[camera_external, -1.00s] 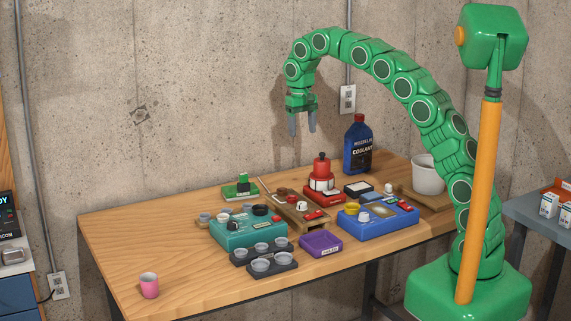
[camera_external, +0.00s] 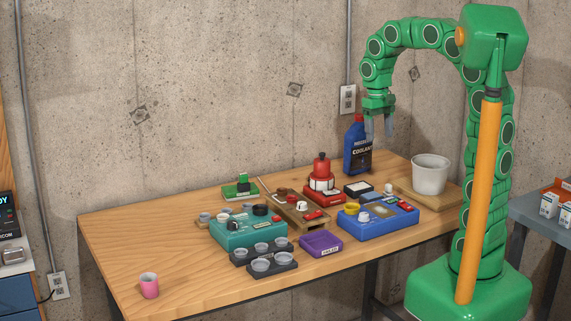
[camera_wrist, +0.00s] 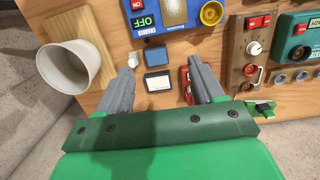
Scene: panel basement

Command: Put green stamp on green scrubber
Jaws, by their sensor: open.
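A flat green piece (camera_external: 231,193) with a pale edge lies at the back left of the table, with a small upright green block (camera_external: 243,181) on it. I cannot tell which of them is the stamp and which the scrubber. Part of this green item (camera_wrist: 262,107) shows at the right of the wrist view, partly hidden by my gripper's body. My gripper (camera_external: 379,130) is open and empty, high above the back right of the table, well to the right of the green item. In the wrist view its fingers (camera_wrist: 161,75) are spread apart.
A blue coolant bottle (camera_external: 353,158) stands close by my gripper in the picture. Nearby are a red stacked device (camera_external: 321,173), a white bucket (camera_external: 430,176), a blue box (camera_external: 394,222), a teal box (camera_external: 240,235) and a purple tray (camera_external: 322,243). The table's front left is mostly clear.

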